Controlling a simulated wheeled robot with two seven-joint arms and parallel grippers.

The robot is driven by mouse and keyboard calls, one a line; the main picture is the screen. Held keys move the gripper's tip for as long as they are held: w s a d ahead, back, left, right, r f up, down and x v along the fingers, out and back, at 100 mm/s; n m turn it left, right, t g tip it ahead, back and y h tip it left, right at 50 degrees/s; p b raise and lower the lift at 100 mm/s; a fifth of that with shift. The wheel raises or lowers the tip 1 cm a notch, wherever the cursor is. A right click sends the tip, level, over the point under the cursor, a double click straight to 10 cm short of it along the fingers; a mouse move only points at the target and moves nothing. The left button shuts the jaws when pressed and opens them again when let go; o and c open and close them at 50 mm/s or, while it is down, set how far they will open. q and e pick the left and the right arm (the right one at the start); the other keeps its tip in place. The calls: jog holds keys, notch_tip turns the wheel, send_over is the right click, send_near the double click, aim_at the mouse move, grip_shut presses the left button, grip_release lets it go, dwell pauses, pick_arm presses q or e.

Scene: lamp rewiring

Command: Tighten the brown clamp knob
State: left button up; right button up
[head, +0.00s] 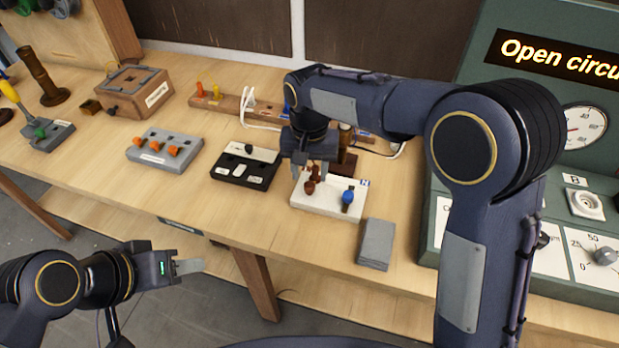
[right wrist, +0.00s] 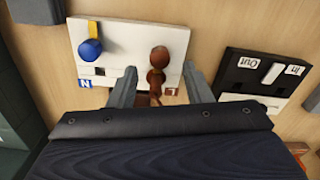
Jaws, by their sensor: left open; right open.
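The brown clamp knob (head: 310,187) is on a white terminal block (head: 328,205) on the bench. In the right wrist view the brown knob (right wrist: 158,56) is near the label L, and a blue knob (right wrist: 90,50) is near the label N. My right gripper (head: 311,170) is above the block, pointing down. In the right wrist view its open fingers (right wrist: 159,70) are on either side of the brown knob's line, with gaps to it. Whether they reach down to its height I cannot tell. My left gripper (head: 190,266) is open and empty, in front of the bench.
A black-and-white switch block (head: 246,166) stands left of the terminal block, and a grey slab (head: 376,244) lies to its right. A green test panel (head: 470,130) at the right reads "Open circu". A grey block with orange knobs (head: 165,150) is further left.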

aim_at(310, 184)
jog(key=shift+r, duration=2.1)
jog(key=shift+d, duration=0.1)
jog(key=s+d+r+t+y, duration=0.1)
jog(key=s+d+r+y, duration=0.1)
jog(key=s+d, duration=0.45)
jog(key=s+d+r+t+y, duration=0.1)
jog(key=s+d+r+y, duration=0.2)
jog(key=d, duration=0.7)
jog(key=s+d+f+t, duration=0.1)
jog(key=s+f, duration=0.1)
jog(key=s, duration=0.5)
jog(key=s+d+f+t+h, duration=0.1)
jog(key=s+d+f+t, duration=0.1)
jog(key=s, duration=0.5)
jog(key=shift+s+d+f+t, duration=0.25)
jog(key=shift+s+f+t, duration=0.05)
jog(key=shift+s+f, duration=0.15)
